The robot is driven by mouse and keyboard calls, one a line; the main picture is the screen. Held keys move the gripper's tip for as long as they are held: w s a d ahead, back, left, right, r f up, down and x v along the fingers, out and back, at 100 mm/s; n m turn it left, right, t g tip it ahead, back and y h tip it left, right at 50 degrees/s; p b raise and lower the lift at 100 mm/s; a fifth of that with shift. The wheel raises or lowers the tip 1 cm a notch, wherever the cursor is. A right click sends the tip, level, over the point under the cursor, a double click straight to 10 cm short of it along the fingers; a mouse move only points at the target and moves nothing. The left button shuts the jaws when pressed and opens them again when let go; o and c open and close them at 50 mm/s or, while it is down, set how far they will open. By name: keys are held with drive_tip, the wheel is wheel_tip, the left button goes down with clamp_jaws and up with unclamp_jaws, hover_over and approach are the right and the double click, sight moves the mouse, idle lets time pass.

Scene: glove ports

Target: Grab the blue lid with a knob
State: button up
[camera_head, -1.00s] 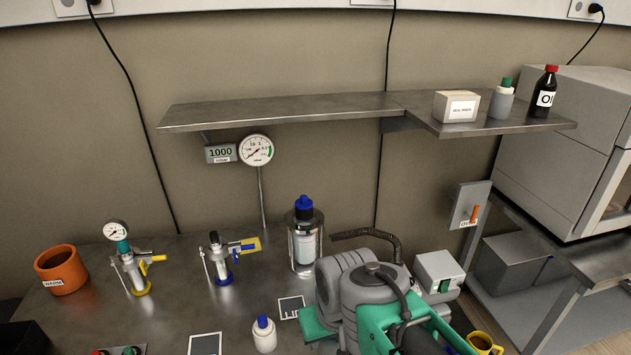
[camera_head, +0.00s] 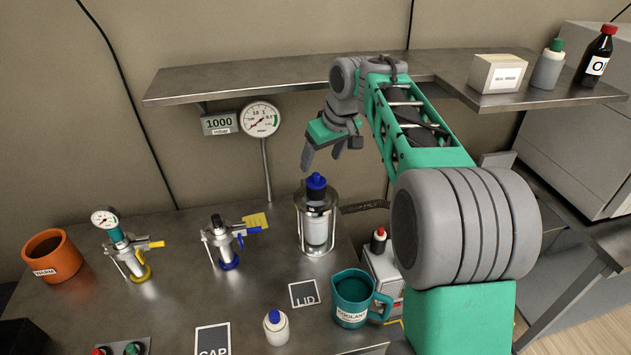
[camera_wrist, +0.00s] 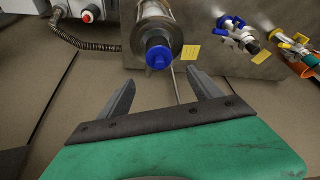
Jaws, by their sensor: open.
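The blue lid with a knob (camera_head: 316,181) sits on top of a clear, metal-framed canister (camera_head: 317,228) on the steel bench, with a dark collar below the blue part. In the wrist view the blue lid (camera_wrist: 158,56) shows just beyond the fingertips, roughly centred between them. My gripper (camera_head: 322,158) is open and empty, above the canister and apart from the lid. Its two spread fingers also show in the wrist view (camera_wrist: 161,80).
A steel shelf (camera_head: 270,85) runs behind and above the canister. A coolant mug (camera_head: 350,300), a white bottle with a blue cap (camera_head: 276,328) and a LID mat (camera_head: 304,294) are in front. Two metal valve fittings (camera_head: 222,242) (camera_head: 128,250) and an orange pot (camera_head: 50,255) stand left.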

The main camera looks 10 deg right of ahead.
sight(316, 174)
drive_tip(key=x, duration=0.7)
drive_tip(key=shift+s+f+p, duration=0.1)
drive_tip(key=shift+f+p, duration=0.25)
drive_tip(key=shift+f, duration=0.05)
drive_tip(key=c, duration=1.4)
